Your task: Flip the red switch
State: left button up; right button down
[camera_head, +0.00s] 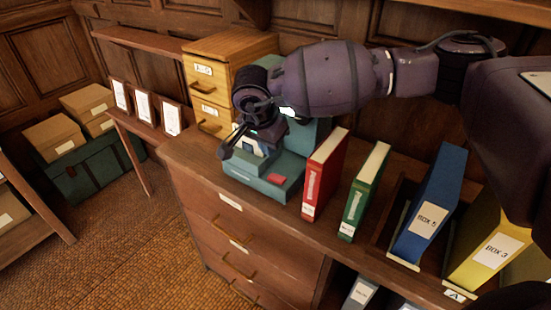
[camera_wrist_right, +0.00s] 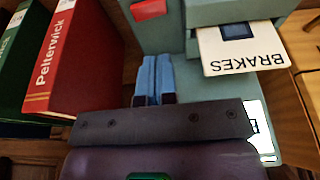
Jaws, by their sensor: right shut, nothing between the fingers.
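The red switch (camera_head: 277,180) is a small flat red block on the front part of a teal machine (camera_head: 248,183) on the wooden cabinet. In the right wrist view the switch (camera_wrist_right: 149,9) shows at the top edge, on the teal surface. My right gripper (camera_head: 228,149) is above the left part of the machine, to the left of the switch and apart from it. In the right wrist view its blue fingers (camera_wrist_right: 153,78) are together and empty, with the switch beyond their tips. My left gripper is not in view.
A white card (camera_wrist_right: 240,48) reading BRAKES sits in the machine. A red binder (camera_head: 325,174) and a green binder (camera_head: 364,190) stand just right of the machine, with blue (camera_head: 432,205) and yellow (camera_head: 488,245) ones further right. A wooden drawer box (camera_head: 207,88) stands behind.

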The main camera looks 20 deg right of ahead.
jog(key=v, duration=0.5)
jog(key=shift+w+a+r, duration=0.25)
jog(key=shift+a, duration=0.1)
